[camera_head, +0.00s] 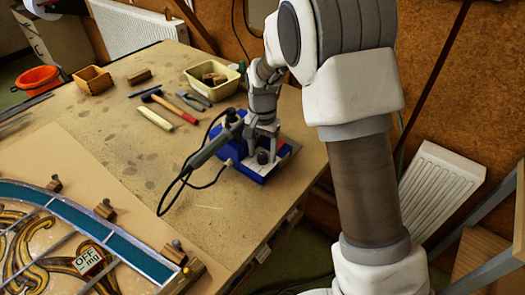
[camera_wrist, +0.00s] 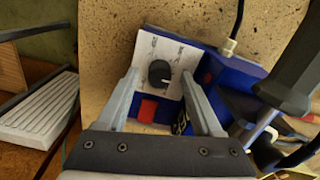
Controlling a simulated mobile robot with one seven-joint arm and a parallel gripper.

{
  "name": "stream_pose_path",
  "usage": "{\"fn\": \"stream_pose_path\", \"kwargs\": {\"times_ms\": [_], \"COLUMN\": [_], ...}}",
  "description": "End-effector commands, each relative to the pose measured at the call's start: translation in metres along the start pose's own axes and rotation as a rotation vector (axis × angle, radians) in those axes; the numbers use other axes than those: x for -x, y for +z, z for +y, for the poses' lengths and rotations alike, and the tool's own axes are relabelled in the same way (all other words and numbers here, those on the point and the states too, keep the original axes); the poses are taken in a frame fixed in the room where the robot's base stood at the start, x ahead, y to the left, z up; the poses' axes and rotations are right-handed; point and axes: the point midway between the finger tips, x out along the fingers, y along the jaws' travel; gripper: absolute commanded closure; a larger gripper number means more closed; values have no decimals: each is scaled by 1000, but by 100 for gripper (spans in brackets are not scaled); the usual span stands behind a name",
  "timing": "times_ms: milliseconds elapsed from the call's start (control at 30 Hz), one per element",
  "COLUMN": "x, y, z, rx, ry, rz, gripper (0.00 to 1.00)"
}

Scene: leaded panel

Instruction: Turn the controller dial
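The controller is a blue box (camera_head: 250,172) at the right edge of the workbench, with a black dial (camera_head: 262,156) on its pale top panel. In the wrist view the dial (camera_wrist: 159,73) sits on a white label (camera_wrist: 170,50) with markings, near a red switch (camera_wrist: 147,109). My gripper (camera_head: 263,132) is above the controller. In the wrist view my gripper (camera_wrist: 160,88) is open, with one finger on each side of the dial and visible gaps between. Whether the fingertips are down at the dial's height is hard to tell.
A soldering iron (camera_head: 212,145) with a black cable rests at the controller's left side. A leaded glass panel (camera_head: 95,235) lies at the front left. Hand tools (camera_head: 170,108) and a cream tub (camera_head: 213,78) are farther back. The bench middle is mostly clear.

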Motion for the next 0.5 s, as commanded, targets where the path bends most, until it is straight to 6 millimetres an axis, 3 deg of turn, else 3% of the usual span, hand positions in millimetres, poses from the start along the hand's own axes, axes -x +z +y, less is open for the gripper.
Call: {"fn": "stream_pose_path", "kwargs": {"times_ms": [267, 500], "x": [4, 44], "y": [0, -1], "z": [0, 0], "rx": [0, 0], "ry": [0, -3], "rz": [0, 4], "gripper": [33, 33]}}
